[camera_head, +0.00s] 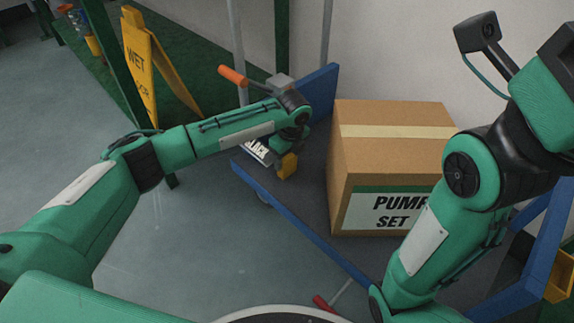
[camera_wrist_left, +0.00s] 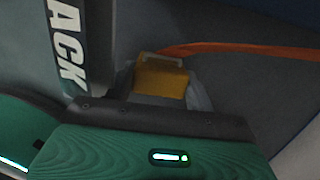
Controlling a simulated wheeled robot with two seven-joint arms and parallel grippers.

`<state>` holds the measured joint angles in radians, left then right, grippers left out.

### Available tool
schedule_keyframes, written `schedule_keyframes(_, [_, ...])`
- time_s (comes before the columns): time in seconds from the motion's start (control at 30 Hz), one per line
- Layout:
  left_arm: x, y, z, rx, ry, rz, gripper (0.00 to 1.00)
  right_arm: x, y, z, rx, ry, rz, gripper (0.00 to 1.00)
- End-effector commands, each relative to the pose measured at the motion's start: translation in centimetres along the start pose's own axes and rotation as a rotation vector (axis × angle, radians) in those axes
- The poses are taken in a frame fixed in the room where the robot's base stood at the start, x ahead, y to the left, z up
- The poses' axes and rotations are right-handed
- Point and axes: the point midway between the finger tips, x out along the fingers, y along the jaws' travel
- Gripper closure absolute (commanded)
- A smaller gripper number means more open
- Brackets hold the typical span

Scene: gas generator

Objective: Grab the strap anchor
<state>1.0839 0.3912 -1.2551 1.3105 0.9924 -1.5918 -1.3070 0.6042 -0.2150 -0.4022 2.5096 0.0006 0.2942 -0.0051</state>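A yellow block (camera_head: 288,166), which I take to be the strap anchor, is at the left side of the blue-framed cart. In the left wrist view the yellow block (camera_wrist_left: 161,82) has a pale loop at its top, and an orange strap (camera_wrist_left: 240,49) runs right from there. My left gripper (camera_wrist_left: 163,90) is at the block, with grey finger parts close on both sides. Whether they press on it is not clear. In the head view my left wrist hides most of this gripper. My right arm comes in at the right; its gripper does not show.
A cardboard box (camera_head: 385,125) marked "PUMP SET" stands on the cart (camera_head: 300,222). A sign lettered "ACK" (camera_wrist_left: 68,48) is beside the block. A yellow wet-floor sign (camera_head: 140,60) stands at the back left. Open floor (camera_head: 200,240) lies left of the cart.

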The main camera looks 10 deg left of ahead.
Motion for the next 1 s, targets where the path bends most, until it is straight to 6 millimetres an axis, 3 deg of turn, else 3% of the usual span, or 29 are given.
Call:
schedule_keyframes(0.07, [0.0, 0.0, 0.0, 0.000, 0.000, 0.000, 0.71, -0.1, 0.0, 0.1, 0.000, -0.003, 0.000, 0.24])
schedule_keyframes(0.37, [-0.2, 0.0, 0.0, 0.000, 0.000, 0.000, 0.71, -0.2, 0.1, 0.2, -0.001, -0.012, 0.004, 0.24])
schedule_keyframes(0.57, [-1.6, 0.0, 0.2, 0.000, 0.000, 0.000, 0.71, 0.5, 0.3, 0.6, 0.000, -0.015, 0.005, 0.24])
schedule_keyframes(0.77, [-4.7, 0.0, 0.6, 0.000, 0.000, -0.002, 0.71, 2.2, 0.6, 1.2, 0.001, -0.018, 0.000, 0.24])
schedule_keyframes(1.0, [-10.1, -0.1, 1.2, 0.000, 0.000, -0.002, 0.71, 4.4, 1.2, 2.2, -0.005, -0.027, -0.010, 0.24])
